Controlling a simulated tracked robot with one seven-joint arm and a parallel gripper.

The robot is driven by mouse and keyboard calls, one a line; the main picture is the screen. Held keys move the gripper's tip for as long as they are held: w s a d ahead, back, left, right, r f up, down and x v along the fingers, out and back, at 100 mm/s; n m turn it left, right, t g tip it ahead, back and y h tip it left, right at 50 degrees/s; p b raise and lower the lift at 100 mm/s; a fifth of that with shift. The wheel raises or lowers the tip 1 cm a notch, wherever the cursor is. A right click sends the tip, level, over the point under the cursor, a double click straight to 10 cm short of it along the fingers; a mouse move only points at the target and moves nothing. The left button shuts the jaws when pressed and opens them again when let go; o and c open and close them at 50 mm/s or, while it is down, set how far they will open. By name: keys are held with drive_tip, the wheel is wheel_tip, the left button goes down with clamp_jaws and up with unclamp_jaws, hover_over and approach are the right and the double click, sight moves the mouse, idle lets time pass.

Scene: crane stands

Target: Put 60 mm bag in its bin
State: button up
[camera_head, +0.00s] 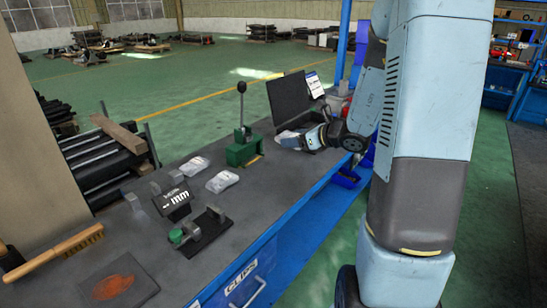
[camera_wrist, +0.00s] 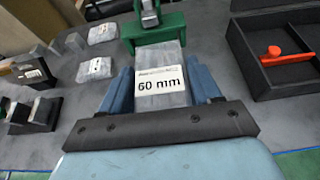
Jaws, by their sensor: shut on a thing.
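The bag labelled "60 mm" (camera_wrist: 160,90) is clear and grey with a white label. It lies between the two blue fingers of my gripper (camera_wrist: 162,84), which is shut on it in the wrist view. In the head view my gripper (camera_head: 301,139) is low over the right part of the bench, with a pale bit of the bag (camera_head: 287,139) showing at its tip. A black open box with compartments (camera_wrist: 262,83) is to the right of the bag in the wrist view. I cannot tell which bin belongs to the bag.
A green lever tool (camera_head: 243,152) stands just beyond the bag. Two more clear bags (camera_head: 195,166) (camera_head: 222,181) lie to its left. A red-orange tool (camera_wrist: 287,56) lies in the box.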

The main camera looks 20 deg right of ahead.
drive_tip(key=x, duration=0.8)
hover_over(266, 165)
wheel_tip(266, 165, down, 6)
drive_tip(key=shift+r, duration=0.1)
drive_tip(key=shift+f, duration=1.45)
drive_tip(key=o, duration=1.2)
drive_tip(key=shift+f, duration=0.1)
